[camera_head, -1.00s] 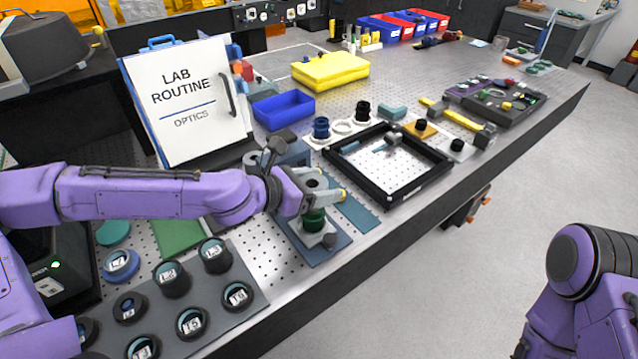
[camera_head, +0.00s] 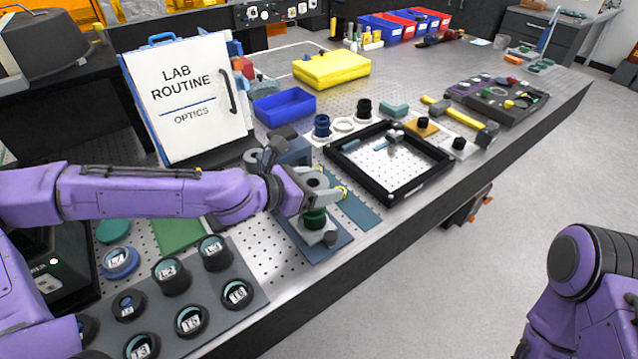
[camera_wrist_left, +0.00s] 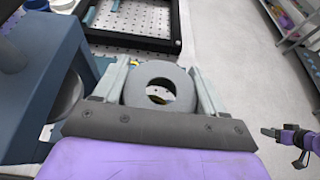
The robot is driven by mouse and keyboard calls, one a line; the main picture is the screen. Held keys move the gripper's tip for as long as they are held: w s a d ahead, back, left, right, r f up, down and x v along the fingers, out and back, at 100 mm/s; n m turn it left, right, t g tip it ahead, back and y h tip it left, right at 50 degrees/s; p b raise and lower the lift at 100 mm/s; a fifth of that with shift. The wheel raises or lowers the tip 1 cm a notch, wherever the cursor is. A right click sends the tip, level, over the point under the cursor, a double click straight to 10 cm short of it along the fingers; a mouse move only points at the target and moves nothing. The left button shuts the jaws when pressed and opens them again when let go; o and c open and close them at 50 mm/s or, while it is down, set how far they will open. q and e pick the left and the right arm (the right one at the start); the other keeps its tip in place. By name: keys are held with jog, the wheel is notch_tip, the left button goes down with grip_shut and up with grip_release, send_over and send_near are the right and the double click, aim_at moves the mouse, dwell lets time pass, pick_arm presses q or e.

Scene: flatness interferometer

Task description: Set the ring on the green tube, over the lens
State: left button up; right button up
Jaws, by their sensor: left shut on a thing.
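My left gripper (camera_head: 328,194) is shut on a dark grey ring. In the left wrist view the ring (camera_wrist_left: 177,75) sits between the two pale fingers, with its hole facing the camera. The green tube (camera_head: 314,219) stands upright on a blue base plate (camera_head: 335,243), just below the gripper in the head view. I cannot tell whether the ring touches the tube. The lens cannot be made out; something pale and yellowish shows through the ring's hole. My right arm is at the lower right; a dark end, likely my right gripper (camera_wrist_left: 284,138), shows at the wrist view's right edge.
A black square frame (camera_head: 425,187) lies right of the tube. A grey tray (camera_head: 253,294) with several labelled round mounts is at the lower left. A blue-grey block (camera_wrist_left: 38,75) stands close left of the gripper in the wrist view. A blue bin (camera_head: 284,108) lies behind.

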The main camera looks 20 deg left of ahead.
pick_arm(q)
jog(key=shift+f+b, duration=1.35)
jog(key=shift+f, duration=0.15)
jog(key=shift+f, duration=0.1)
jog(key=o, duration=1.1)
jog(key=p+v, duration=1)
jog(key=p, duration=0.3)
jog(key=shift+s+a, duration=0.15)
jog(key=shift+s, duration=0.1)
jog(key=shift+w, duration=0.1)
